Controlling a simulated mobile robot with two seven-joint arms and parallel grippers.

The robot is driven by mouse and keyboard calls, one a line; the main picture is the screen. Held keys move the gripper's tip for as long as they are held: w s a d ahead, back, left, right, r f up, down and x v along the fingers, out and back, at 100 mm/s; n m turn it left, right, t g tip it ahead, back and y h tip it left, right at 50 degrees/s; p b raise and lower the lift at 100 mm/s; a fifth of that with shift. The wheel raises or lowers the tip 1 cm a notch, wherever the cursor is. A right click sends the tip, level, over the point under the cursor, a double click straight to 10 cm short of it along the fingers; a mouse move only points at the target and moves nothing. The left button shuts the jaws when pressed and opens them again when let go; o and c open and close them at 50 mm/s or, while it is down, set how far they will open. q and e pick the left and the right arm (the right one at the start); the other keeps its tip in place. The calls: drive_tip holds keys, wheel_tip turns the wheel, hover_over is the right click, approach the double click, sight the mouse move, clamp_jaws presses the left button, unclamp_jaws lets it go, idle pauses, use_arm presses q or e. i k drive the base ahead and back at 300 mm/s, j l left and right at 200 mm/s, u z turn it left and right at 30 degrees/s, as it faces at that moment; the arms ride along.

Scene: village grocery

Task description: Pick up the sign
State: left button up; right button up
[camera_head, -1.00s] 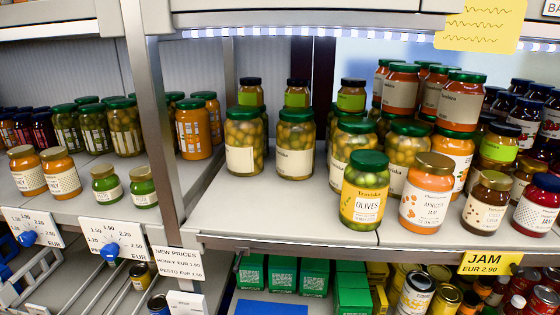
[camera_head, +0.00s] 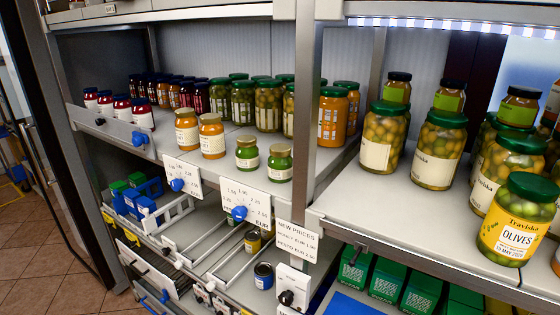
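A white sign reading "NEW PRICES" with honey and pesto prices (camera_head: 297,240) hangs at the shelf's front edge, below the metal post and right of the dial cards. Two white price cards with blue dial knobs are on the same edge: the left price card (camera_head: 183,174) is below the honey jars and the right price card (camera_head: 246,205) is below the green pesto jars. I cannot tell from the frames which of these is the task's sign. Neither of my grippers is in view.
Orange honey jars (camera_head: 212,136) and small green pesto jars (camera_head: 279,163) stand behind the cards. An olive jar (camera_head: 515,222) stands near the right shelf's front edge. Wire dividers (camera_head: 195,232) and a white holder with a black knob (camera_head: 293,287) are below. Tiled floor (camera_head: 40,255) is open at left.

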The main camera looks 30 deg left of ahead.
sight(202, 296)
drive_tip(key=u, duration=1.6)
drive_tip(key=i+j+z, duration=0.1)
drive_tip(key=z, duration=0.35)
drive_tip(key=j+z, duration=0.15)
drive_tip(key=z, duration=0.3)
drive_tip(key=i+j+z, duration=0.1)
drive_tip(key=j+z, duration=0.15)
drive_tip(key=j, duration=0.25)
drive_tip(key=j+z, duration=0.3)
drive_tip(key=j, duration=0.25)
drive_tip(key=j+z, duration=0.3)
drive_tip(key=j, duration=1.5)
drive_tip(key=k+j+z, duration=0.1)
drive_tip(key=j, duration=0.6)
drive_tip(key=k+j, duration=0.1)
drive_tip(key=j, duration=0.65)
